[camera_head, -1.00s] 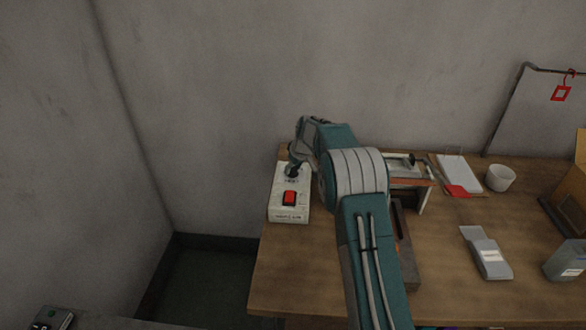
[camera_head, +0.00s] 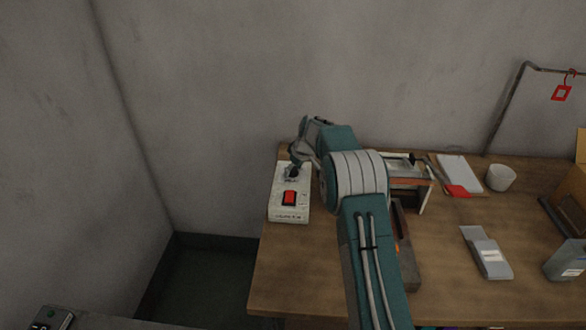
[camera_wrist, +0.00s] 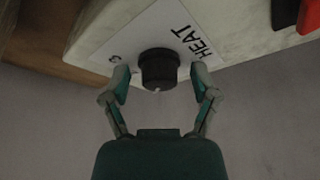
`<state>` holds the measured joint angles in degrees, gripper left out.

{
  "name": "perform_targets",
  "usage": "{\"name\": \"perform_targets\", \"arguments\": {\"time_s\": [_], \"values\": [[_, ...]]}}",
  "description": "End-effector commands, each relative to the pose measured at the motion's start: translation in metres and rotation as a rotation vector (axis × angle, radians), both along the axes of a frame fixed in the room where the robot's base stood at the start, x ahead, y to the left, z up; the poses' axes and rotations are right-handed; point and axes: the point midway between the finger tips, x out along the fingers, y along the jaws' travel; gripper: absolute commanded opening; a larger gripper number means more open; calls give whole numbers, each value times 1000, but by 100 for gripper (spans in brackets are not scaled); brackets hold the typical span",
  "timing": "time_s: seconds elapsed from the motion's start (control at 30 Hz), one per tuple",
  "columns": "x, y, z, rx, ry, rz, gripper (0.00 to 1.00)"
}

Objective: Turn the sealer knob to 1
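The sealer is a white box (camera_head: 278,209) at the left end of the table, with a red switch (camera_head: 289,198) on it. In the wrist view its black round knob (camera_wrist: 158,67) sits on a white label (camera_wrist: 150,34) reading "HEAT", with a short white mark on the knob's lower edge. My gripper (camera_wrist: 159,77) is open, with one finger on each side of the knob and a small visible gap on both sides. In the head view my gripper (camera_head: 294,170) is over the box's far end.
The grey wall is close behind the box. Right of my arm are a small stand with an orange edge (camera_head: 408,181), a white cup (camera_head: 501,178), a white sheet (camera_head: 458,172) and a grey packet (camera_head: 488,254). The table's left edge is close to the box.

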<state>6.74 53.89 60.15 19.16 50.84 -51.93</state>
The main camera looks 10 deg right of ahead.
Motion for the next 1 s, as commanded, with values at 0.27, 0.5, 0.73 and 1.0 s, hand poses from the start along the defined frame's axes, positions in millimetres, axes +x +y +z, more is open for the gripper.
{"name": "perform_targets", "arguments": {"time_s": [0.27,0.5,0.73,1.0], "values": [[0,0,4,0,-6,-1,84],[2,0,25,-1,-12,0,84],[2,0,70,-2,-11,0,84],[2,1,101,-1,-6,0,84]]}}
